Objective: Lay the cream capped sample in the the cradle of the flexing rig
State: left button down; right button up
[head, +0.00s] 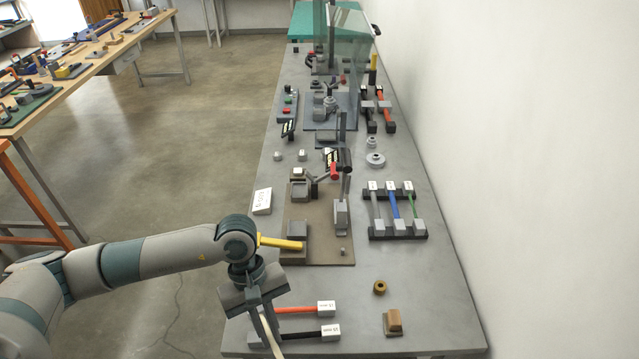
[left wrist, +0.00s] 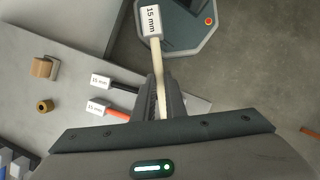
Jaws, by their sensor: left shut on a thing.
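My left gripper (head: 262,312) is shut on the cream sample (head: 272,338), near the table's front left edge. In the head view the cap is out of frame. A brown-based rig (head: 325,245) with grey blocks and a yellow bar (head: 282,243) stands beyond the gripper, apart from the sample. I cannot tell which of its blocks is the cradle. My right gripper is not in view.
An orange sample (head: 296,309) and a black sample (head: 302,335) with white caps lie beside the gripper. A brass ring (head: 380,287) and a tan block (head: 393,321) are to the right. A rack (head: 400,234) holds several samples. A white sign (head: 262,201) stands left of the rig.

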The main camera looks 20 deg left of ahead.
pick_arm(q)
jog(key=w+f+m+y+b, duration=0.1)
jog(key=m+b, duration=0.1)
jog(key=w+f+m+g+y+b, duration=0.1)
jog(key=m+b, duration=0.1)
jog(key=m, duration=0.1)
jog(key=w+f+m+b, duration=0.1)
jog(key=m+b, duration=0.1)
jog(key=m, duration=0.1)
jog(key=shift+w+f+y, duration=0.3)
jog(key=shift+w+y, duration=0.1)
jog(key=shift+w+f+m+g+b, duration=0.1)
jog(key=shift+f+m+g+b, duration=0.2)
jog(key=shift+m+b, duration=0.3)
jog(key=shift+r, duration=0.1)
jog(key=shift+a, duration=0.15)
